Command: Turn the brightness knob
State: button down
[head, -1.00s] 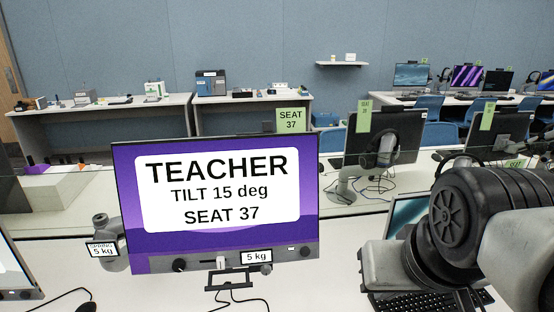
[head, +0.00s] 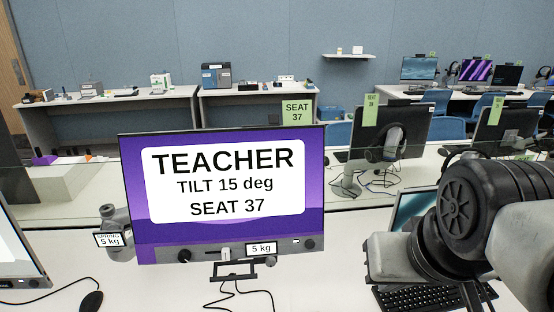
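A monitor reading "TEACHER, TILT 15 deg, SEAT 37" (head: 136,205) stands on the white desk in the head view. Its grey lower bezel carries a dark round knob (head: 184,256) at the left, a pale slider-like piece (head: 225,253) in the middle and a smaller dark knob (head: 309,244) at the right. A grey round knob (head: 271,262) sits below the "5 kg" label (head: 262,248). No lettering shows which one is for brightness. My arm fills the lower right, apart from the monitor in the picture; I cannot make out my gripper's fingers.
A grey part labelled "SPRING 5 kg" (head: 117,233) stands left of the monitor. Another monitor (head: 18,255) and a mouse (head: 92,301) are at the left. A keyboard (head: 400,300) and a screen (head: 412,207) lie behind my arm. Cables run below the monitor.

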aim_at(185, 255)
jog(key=j+u, duration=0.2)
jog(key=j, duration=0.95)
jog(key=j+u, duration=0.2)
jog(key=j, duration=1)
jog(key=k+l, duration=0.1)
jog(key=l, duration=0.25)
jog(key=k+l, duration=0.15)
jog(key=l, duration=0.15)
jog(key=j+z, duration=0.35)
jog(key=j, duration=0.2)
jog(key=l+u, duration=0.35)
jog(key=l, duration=0.2)
